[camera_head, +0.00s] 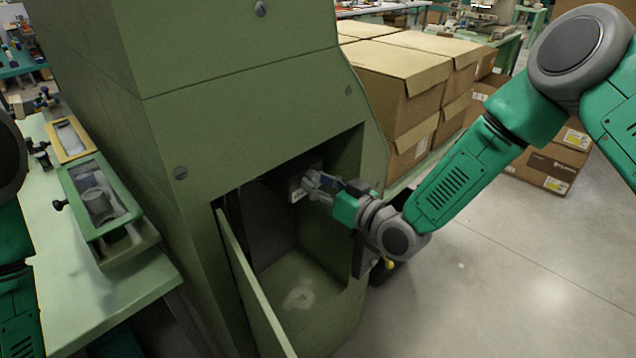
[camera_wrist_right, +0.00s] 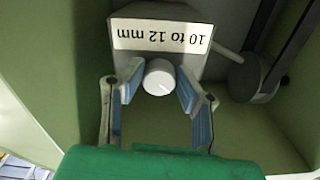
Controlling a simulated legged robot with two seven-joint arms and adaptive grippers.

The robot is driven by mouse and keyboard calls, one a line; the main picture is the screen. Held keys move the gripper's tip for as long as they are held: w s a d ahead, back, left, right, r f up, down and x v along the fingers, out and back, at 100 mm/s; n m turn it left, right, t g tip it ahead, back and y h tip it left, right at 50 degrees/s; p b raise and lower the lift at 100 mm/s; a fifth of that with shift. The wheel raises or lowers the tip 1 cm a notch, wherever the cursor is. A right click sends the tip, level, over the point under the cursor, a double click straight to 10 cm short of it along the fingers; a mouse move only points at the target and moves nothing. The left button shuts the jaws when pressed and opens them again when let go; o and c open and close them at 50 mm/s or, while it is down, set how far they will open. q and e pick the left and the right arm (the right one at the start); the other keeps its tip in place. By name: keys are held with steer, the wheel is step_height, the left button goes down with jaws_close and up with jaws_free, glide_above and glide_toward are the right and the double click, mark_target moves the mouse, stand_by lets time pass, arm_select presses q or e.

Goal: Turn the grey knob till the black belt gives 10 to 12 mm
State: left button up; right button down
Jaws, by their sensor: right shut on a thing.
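The grey knob (camera_wrist_right: 159,77) shows in the right wrist view as a pale round knob with a thin line on its face, below a white label (camera_wrist_right: 163,36) that reads "10 to 12 mm" upside down. My right gripper (camera_wrist_right: 160,84) is shut on the knob, one fingertip on each side. In the head view my right gripper (camera_head: 309,183) reaches into the open bay of the green machine (camera_head: 240,110); the knob is not clear there. A dark wheel and strip (camera_wrist_right: 254,80), perhaps the black belt, are right of the knob. My left gripper is out of view.
The bay's green door (camera_head: 252,285) stands open at the front. The bay's right wall is close beside my right wrist. Cardboard boxes (camera_head: 405,85) stand behind on the right. A bench (camera_head: 50,265) with green fixtures is on the left.

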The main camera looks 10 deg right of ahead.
steer(key=m, duration=0.5)
steer(key=shift+w+r+b, duration=0.15)
steer(key=shift+r+b, duration=0.05)
steer(key=shift+b, duration=0.15)
steer(key=m+b, duration=0.1)
steer(key=m, duration=0.3)
steer(key=shift+m, duration=0.3)
steer(key=m+b, duration=0.2)
steer(key=m, duration=0.2)
steer(key=shift+d+m, duration=0.1)
steer(key=shift+m, duration=0.2)
steer(key=m+b, duration=0.2)
steer(key=m, duration=0.2)
steer(key=shift+m, duration=0.4)
steer(key=c, duration=1.2)
jaws_free()
steer(key=shift+f, duration=0.1)
